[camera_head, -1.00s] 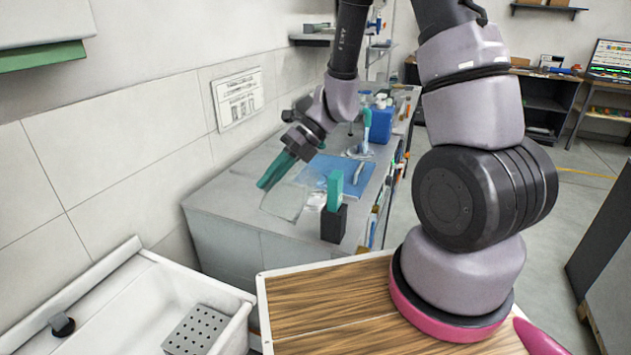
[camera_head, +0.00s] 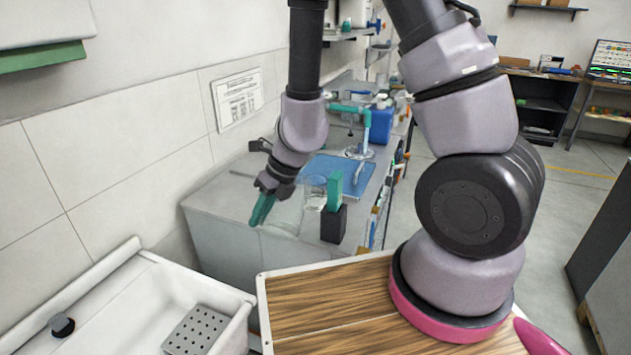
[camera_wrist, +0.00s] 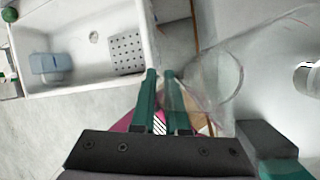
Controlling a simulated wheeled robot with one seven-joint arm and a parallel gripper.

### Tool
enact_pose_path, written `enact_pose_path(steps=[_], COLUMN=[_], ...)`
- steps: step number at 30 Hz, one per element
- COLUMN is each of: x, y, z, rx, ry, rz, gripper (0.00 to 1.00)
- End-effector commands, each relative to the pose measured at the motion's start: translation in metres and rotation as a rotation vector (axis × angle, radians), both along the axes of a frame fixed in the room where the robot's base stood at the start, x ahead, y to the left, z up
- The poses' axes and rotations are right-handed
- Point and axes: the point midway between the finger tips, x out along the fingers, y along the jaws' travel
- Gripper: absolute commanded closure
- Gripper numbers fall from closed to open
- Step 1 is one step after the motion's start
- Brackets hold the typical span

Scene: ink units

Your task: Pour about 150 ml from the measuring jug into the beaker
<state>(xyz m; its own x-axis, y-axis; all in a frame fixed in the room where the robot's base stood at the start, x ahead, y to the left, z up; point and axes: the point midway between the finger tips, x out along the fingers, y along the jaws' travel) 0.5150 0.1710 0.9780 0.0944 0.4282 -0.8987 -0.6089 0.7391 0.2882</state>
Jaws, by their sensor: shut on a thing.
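My gripper (camera_head: 262,210) is shut on the clear measuring jug (camera_head: 289,214), at the left front of the grey bench. The jug is very faint; its tilt and liquid level cannot be read. In the wrist view, the teal fingers of my gripper (camera_wrist: 159,76) are close together, with the jug's clear wall and round rim (camera_wrist: 238,76) to their right. A clear glass vessel, seemingly the beaker (camera_head: 314,190), stands right of the jug by the blue mat. It is partly hidden behind the jug and a teal-topped block.
The black block with a teal upright piece (camera_head: 334,222) stands close right of the jug. A blue mat (camera_head: 356,166), a stand with a teal arm (camera_head: 367,122) and a blue container (camera_head: 381,124) lie farther back. A white sink (camera_head: 125,300) is at front left.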

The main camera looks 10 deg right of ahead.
Motion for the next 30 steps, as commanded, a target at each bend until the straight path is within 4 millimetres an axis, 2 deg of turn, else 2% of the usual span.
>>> enact_pose_path(steps=[30], x=[-0.006], y=[0.014], z=[-0.038], rx=[-0.204], ry=[-0.210], rz=[-0.001], gripper=[1.00])
